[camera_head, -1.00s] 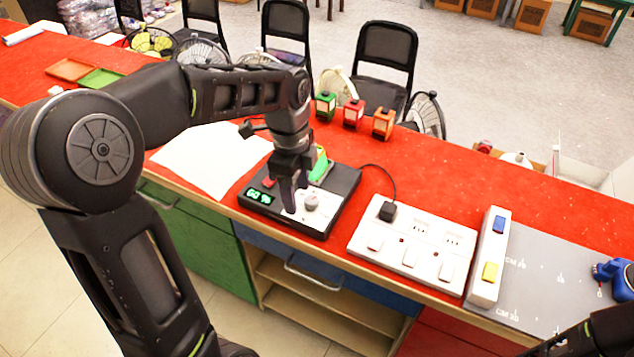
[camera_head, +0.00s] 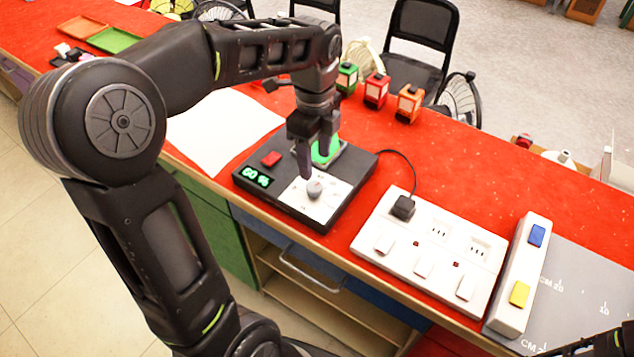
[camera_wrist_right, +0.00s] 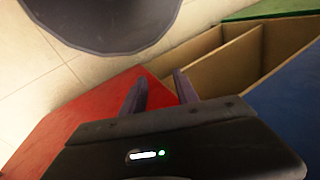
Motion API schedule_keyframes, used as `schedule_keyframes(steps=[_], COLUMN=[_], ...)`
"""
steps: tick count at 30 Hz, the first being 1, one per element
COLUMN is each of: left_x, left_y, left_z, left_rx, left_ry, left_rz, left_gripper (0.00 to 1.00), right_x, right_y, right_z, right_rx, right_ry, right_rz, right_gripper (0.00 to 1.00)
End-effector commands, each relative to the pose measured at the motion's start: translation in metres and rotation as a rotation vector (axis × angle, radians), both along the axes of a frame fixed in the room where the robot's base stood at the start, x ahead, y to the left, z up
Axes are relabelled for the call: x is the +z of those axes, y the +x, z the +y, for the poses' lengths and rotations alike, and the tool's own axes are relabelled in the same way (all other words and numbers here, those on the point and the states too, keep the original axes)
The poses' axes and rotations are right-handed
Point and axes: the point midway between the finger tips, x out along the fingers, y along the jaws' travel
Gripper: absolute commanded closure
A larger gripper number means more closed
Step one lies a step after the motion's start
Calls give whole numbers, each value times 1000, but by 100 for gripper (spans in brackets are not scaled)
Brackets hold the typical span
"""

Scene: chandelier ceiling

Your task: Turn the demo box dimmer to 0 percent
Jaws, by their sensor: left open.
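The demo box (camera_head: 345,205) is a black box on the red counter, with a green display (camera_head: 257,176) that reads 60 %. Its grey dimmer knob (camera_head: 314,188) stands on a white dial plate. My left gripper (camera_head: 315,163) is open and points down over the box, just behind the knob; its near finger is close to the knob, and I cannot tell if they touch. My right gripper (camera_wrist_right: 160,92) has its fingers apart with nothing between them. It is low in front of red and wooden furniture.
A red button (camera_head: 271,159) and a green piece (camera_head: 326,152) are on the box. A white socket board (camera_head: 430,245) with a black plug stands to the right, beside a white strip (camera_head: 520,275). Small green, red and orange blocks stand behind. White paper (camera_head: 222,130) lies left.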

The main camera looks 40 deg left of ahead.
Motion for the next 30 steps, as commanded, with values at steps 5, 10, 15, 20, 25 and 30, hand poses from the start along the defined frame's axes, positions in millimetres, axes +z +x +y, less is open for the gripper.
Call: schedule_keyframes(steps=[5, 10, 15, 20, 25, 30], left_x=[0, -8, -30, -56, -74, -78], left_y=[0, 0, -1, -1, 0, 0], left_z=[0, 0, 0, 0, 0, 0], left_rx=[0, 0, 0, 2, 0, 0], left_ry=[0, 0, -1, -1, 0, 0], left_rz=[0, 2, 5, 5, 2, 0], left_gripper=[46, 46, 46, 46, 46, 46], right_x=[1, 1, 2, 3, 4, 4], right_y=[0, 0, 0, 0, 0, 0], right_z=[0, 0, 0, 0, 0, 0], right_rx=[0, 0, 0, 0, 0, 0], right_ry=[0, 0, 0, 0, 0, 0], right_rz=[0, 0, 0, 0, 0, 0], right_gripper=[64, 64, 64, 64, 64, 64])
